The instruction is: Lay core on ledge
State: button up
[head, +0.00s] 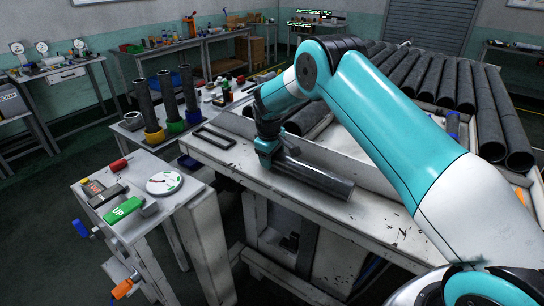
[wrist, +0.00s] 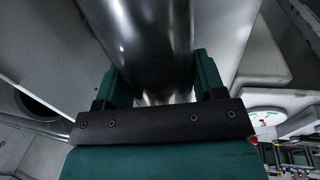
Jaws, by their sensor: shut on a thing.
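The core, a dark grey shiny tube (head: 318,180), is level along the white ledge (head: 390,232) at the front of the rack. My gripper (head: 268,158) is shut on it near its left end, reaching down from above. Whether the core touches the ledge or is slightly above it I cannot tell. In the wrist view the core (wrist: 150,45) runs between the two green fingers of my gripper (wrist: 155,85). The jaws hide part of the core's near end.
A rack of several dark tubes (head: 430,80) lies behind the ledge. A flat black frame (head: 213,138) lies on the ledge's left end. A small table (head: 150,215) at left holds a round dial (head: 164,183) and a green box (head: 122,207). Upright tubes (head: 167,95) stand behind it.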

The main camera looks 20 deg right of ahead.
jog(key=shift+f+b, duration=0.4)
jog(key=shift+f, duration=0.2)
jog(key=o, duration=1.1)
jog(key=shift+r, duration=0.1)
jog(key=shift+o, duration=0.2)
notch_tip(320, 180, up, 17)
jog(key=s+a+b, duration=0.2)
jog(key=b, duration=0.2)
jog(key=shift+s+a, duration=0.2)
jog(key=shift+a, duration=0.05)
